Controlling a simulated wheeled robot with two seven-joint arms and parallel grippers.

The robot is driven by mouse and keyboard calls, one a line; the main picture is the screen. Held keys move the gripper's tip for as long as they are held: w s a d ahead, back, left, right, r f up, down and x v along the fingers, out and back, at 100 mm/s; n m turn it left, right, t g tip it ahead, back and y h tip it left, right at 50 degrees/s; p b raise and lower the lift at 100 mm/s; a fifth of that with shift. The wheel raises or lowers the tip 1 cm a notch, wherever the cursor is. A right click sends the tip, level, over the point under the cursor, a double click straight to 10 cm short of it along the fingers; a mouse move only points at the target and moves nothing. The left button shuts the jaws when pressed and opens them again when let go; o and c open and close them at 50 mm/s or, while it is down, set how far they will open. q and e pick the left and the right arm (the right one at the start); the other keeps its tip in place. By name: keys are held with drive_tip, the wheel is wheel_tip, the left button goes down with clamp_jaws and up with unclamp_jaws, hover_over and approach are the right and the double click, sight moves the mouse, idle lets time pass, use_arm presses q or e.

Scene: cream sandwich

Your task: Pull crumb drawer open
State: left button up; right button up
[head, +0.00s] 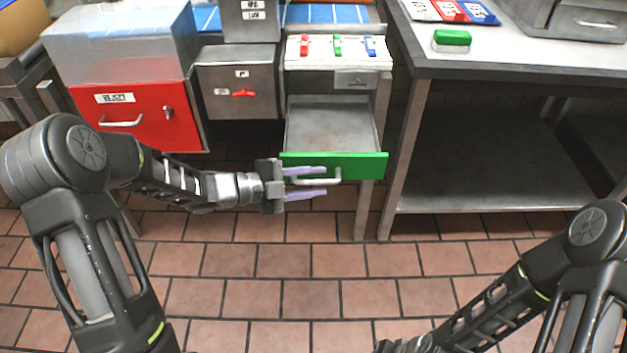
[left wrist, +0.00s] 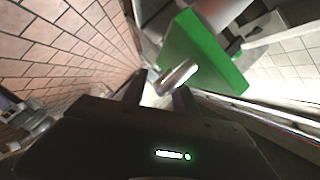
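The crumb drawer has a green front (head: 340,166) and a grey metal tray (head: 330,128); it stands out open from the cabinet under the white switch panel. Its pale bar handle (head: 330,181) is on the front and also shows in the left wrist view (left wrist: 178,77). My left gripper (head: 305,182) is at the left part of the handle, its two lavender fingers apart, one above and one below the bar. I cannot tell whether a finger touches the bar. My right arm (head: 500,307) is at the lower right; its gripper is out of frame.
A red drawer (head: 140,115) and a grey metal box (head: 238,95) with a red knob are to the left. A steel table (head: 480,73) with a lower shelf (head: 490,180) stands right, its leg close to the drawer. The tiled floor in front is clear.

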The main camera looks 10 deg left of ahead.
use_arm(q)
drive_tip(key=v, duration=0.7)
drive_tip(key=shift+s+a+p, duration=0.25)
drive_tip(key=shift+a+p, duration=0.05)
drive_tip(key=shift+p, duration=0.05)
